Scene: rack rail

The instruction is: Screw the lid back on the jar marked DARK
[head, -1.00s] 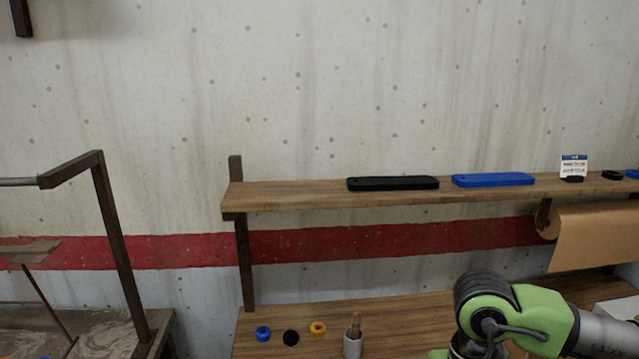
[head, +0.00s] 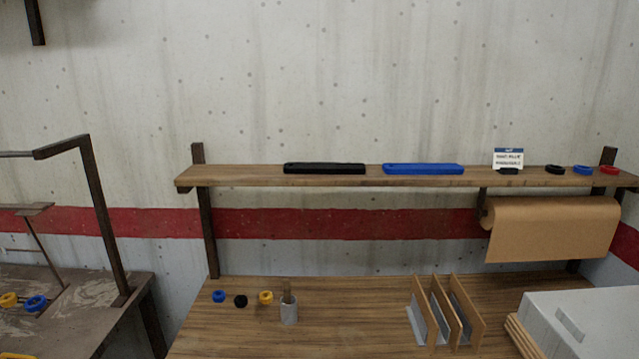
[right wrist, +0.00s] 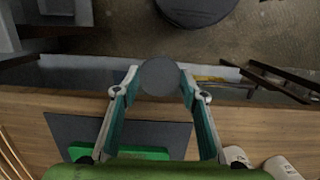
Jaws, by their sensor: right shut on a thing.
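In the right wrist view my right gripper (right wrist: 160,80) is shut on a round, flat-faced dark grey piece that looks like the lid (right wrist: 161,76). It is held at the fingertips, above the wooden worktop near its edge. No jar with the word DARK can be made out in either view. Two pale rounded objects (right wrist: 237,156) stand at the lower right of the wrist view, cut off by the frame; I cannot tell what they are. Neither of my grippers shows in the head view.
A grey mat (right wrist: 62,127) with a green item (right wrist: 140,152) lies under the right gripper. A dark round seat-like top (right wrist: 196,8) is beyond the edge. The workbench (head: 350,320) bears small rings, a grey cup (head: 289,312), upright dividers (head: 440,310) and a white box (head: 590,320).

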